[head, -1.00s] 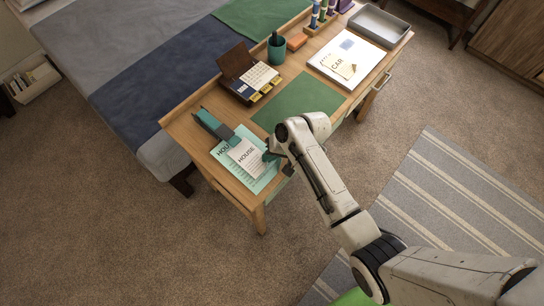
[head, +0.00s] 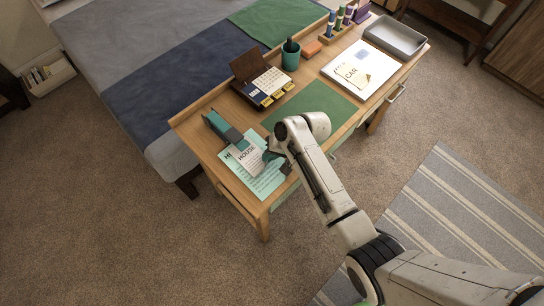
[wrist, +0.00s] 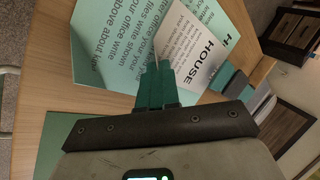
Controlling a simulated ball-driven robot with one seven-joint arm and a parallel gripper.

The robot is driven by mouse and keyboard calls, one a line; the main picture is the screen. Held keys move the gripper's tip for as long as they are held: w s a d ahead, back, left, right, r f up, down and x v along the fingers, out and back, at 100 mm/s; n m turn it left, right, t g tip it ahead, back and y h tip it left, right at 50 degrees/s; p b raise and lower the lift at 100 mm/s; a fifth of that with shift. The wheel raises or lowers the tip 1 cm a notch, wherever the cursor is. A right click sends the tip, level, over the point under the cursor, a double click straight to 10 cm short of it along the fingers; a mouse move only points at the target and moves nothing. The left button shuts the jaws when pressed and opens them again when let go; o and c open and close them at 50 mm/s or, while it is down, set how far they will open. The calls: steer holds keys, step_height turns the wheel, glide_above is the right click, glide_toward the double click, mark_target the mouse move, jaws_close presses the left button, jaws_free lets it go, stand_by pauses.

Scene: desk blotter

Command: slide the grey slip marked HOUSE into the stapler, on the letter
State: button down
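The pale grey slip marked HOUSE (head: 246,157) lies over the mint-green letter (head: 265,183), tilted across its upper part and covering much of its heading. Slip (wrist: 186,50) and letter (wrist: 100,40) also show in the wrist view. I cannot tell whether the slip touches the letter. The teal and dark stapler (head: 222,127) is at the slip's upper-left end; it also shows at the right of the wrist view (wrist: 290,34). Whether the slip's end is between its jaws is unclear. My gripper (head: 271,157), with teal fingers (wrist: 157,82), appears shut on the slip's edge.
A green blotter (head: 310,105) lies right of the letter. Beyond it are a calendar box (head: 262,88), a teal cup (head: 290,55), a white paper stack marked CAR (head: 345,75) and a grey tray (head: 396,38). The desk's front edge is close below the letter.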

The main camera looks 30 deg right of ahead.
steer(key=shift+w+a, duration=0.1)
steer(key=shift+w, duration=0.25)
steer(key=c, duration=1.8)
jaws_free()
steer(key=o, duration=0.5)
steer(key=shift+f, duration=0.1)
steer(key=shift+s, duration=0.1)
steer(key=shift+d+r, duration=0.2)
steer(key=v, duration=1)
steer(key=shift+r, duration=0.25)
steer(key=shift+a, duration=0.1)
